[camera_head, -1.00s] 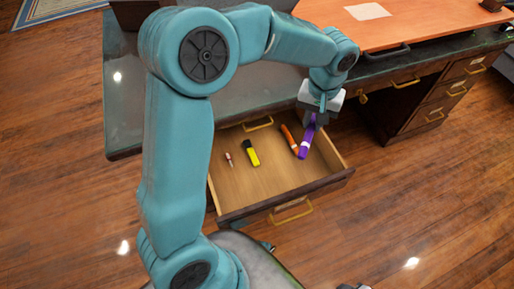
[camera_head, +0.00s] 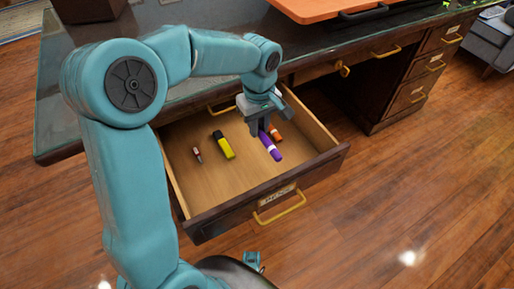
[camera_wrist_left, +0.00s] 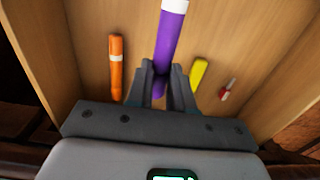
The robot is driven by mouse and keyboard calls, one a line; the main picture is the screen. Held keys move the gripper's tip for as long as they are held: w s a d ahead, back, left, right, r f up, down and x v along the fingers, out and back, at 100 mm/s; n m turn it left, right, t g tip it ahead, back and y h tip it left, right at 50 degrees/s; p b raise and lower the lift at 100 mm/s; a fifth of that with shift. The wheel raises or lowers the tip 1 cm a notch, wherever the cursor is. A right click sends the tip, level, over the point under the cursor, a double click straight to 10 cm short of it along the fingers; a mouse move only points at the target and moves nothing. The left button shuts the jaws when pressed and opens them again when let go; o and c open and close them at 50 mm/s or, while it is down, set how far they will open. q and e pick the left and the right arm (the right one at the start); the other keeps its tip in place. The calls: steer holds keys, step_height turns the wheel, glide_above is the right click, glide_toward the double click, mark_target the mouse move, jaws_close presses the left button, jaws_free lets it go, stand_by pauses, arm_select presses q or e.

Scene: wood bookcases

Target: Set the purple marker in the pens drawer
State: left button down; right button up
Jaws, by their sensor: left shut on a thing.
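The purple marker (camera_head: 269,146) has a white band and is held in my left gripper (camera_head: 259,131), which is shut on it. In the left wrist view the marker (camera_wrist_left: 171,40) sticks out ahead from between the fingers (camera_wrist_left: 160,88). Gripper and marker are over the open pens drawer (camera_head: 228,212), inside its outline in the picture. Whether the marker touches the drawer floor I cannot tell. The drawer's front bears a label, too small to read clearly, and a brass handle (camera_head: 281,208).
In the drawer lie an orange marker (camera_wrist_left: 116,68), a yellow highlighter (camera_head: 223,145) and a small red and white item (camera_head: 197,154). The desk top (camera_head: 170,107) overhangs behind; closed drawers (camera_head: 425,68) stand to the right.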

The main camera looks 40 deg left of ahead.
mark_target(259, 152)
arm_select(q)
step_height(259, 152, down, 8)
steer(key=shift+r+b, duration=0.1)
steer(key=shift+b, duration=1.05)
steer(key=shift+f, duration=0.25)
steer(key=c, duration=1)
jaws_free()
steer(key=shift+r, duration=0.15)
steer(key=shift+w+r, duration=0.1)
steer(key=shift+r, duration=0.2)
step_height(259, 152, up, 12)
steer(key=p, duration=0.4)
steer(key=shift+f, duration=0.2)
